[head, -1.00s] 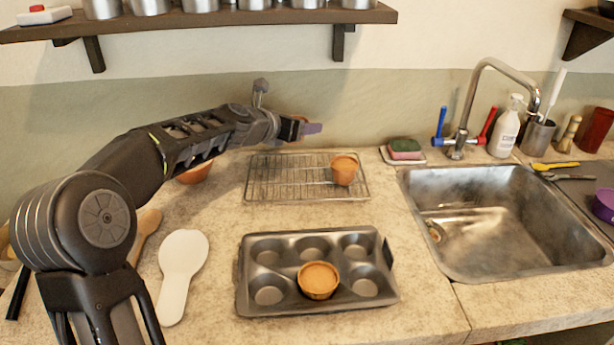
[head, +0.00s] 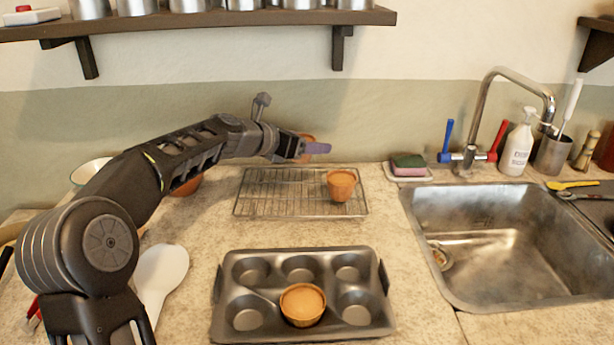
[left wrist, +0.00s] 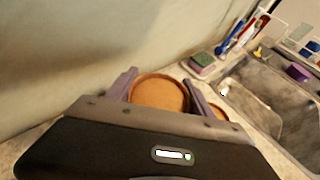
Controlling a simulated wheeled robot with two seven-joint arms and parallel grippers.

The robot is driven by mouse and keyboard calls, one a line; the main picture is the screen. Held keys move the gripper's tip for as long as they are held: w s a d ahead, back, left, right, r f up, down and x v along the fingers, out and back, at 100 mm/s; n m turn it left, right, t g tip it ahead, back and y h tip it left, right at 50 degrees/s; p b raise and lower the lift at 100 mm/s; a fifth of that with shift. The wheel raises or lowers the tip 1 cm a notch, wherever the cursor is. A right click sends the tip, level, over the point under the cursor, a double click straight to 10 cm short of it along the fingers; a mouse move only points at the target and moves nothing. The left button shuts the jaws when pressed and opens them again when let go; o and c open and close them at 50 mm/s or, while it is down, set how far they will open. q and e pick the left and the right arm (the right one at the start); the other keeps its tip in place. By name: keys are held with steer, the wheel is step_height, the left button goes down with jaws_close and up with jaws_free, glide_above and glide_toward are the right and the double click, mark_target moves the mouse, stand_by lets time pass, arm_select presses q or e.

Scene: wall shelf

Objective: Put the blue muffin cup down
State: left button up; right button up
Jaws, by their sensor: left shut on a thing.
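No blue muffin cup shows; the muffin cups in view are orange-brown. My left gripper (head: 314,148) is shut on an orange-brown muffin cup (left wrist: 160,92), held upright between its two purple fingers above the back of the wire cooling rack (head: 290,208). In the head view the fingers hide most of this cup. A second muffin cup (head: 341,185) stands on the rack's right part, and its edge shows right of the fingers in the left wrist view (left wrist: 218,112). A third muffin cup (head: 303,304) sits in the front middle hollow of the muffin tin (head: 232,270). My right gripper is not in view.
The rack's left and middle are clear. A sponge on a dish (head: 408,167) and the sink (head: 480,240) lie to the right. A white paddle (head: 162,275) lies left of the tin. A bowl (head: 187,187) is partly behind my arm. A wall shelf (head: 230,22) hangs above.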

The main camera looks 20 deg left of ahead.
mark_target(309, 178)
arm_select(q)
step_height(309, 178, down, 2)
steer(key=shift+f, duration=0.2)
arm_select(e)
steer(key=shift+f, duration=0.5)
